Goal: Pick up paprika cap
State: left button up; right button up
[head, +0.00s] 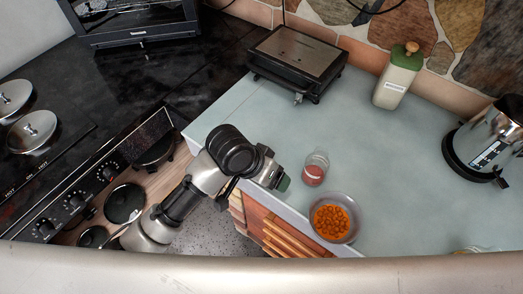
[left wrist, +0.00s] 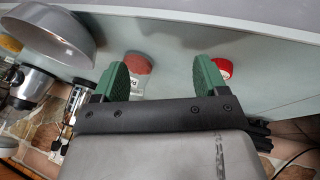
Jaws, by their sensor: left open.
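The red paprika cap (left wrist: 221,68) lies on the pale counter in the left wrist view, just beyond the right-hand green finger and partly covered by it. I cannot make it out in the head view, where my arm may hide it. A clear open jar of red powder (head: 315,168) stands upright on the counter; it also shows between the fingers in the left wrist view (left wrist: 137,64). My left gripper (head: 282,182) is open and empty, with green fingertips (left wrist: 158,78), over the counter edge left of the jar. My right gripper is not in view.
A glass bowl of orange pieces (head: 353,222) sits at the counter's front edge, close to the jar. A black grill (head: 298,62), a green-topped bottle (head: 398,76) and a kettle (head: 490,140) stand farther back. The middle of the counter is clear. A stove (head: 60,130) is at left.

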pick_arm(q)
jog(key=shift+m+g+y, duration=0.5)
jog(key=shift+m+y, duration=0.2)
jog(key=shift+y, duration=0.1)
jog(key=w+d+r, duration=0.2)
jog(key=shift+w+r, duration=0.3)
jog(key=shift+w, duration=0.1)
jog(key=w+a+r+y, duration=0.3)
jog(key=w+y, duration=0.1)
jog(key=w, duration=0.2)
jog(key=shift+n, duration=0.5)
jog(key=f+p, duration=0.1)
jog(key=f, duration=0.4)
jog(key=shift+a, duration=0.2)
jog(key=f, duration=0.2)
jog(key=f+p, duration=0.1)
jog(key=f, duration=0.1)
jog(key=shift+w+a+f+p, duration=0.1)
jog(key=shift+a+f+p, duration=0.1)
jog(key=shift+p, duration=0.1)
jog(key=shift+f, duration=0.5)
jog(key=c, duration=1)
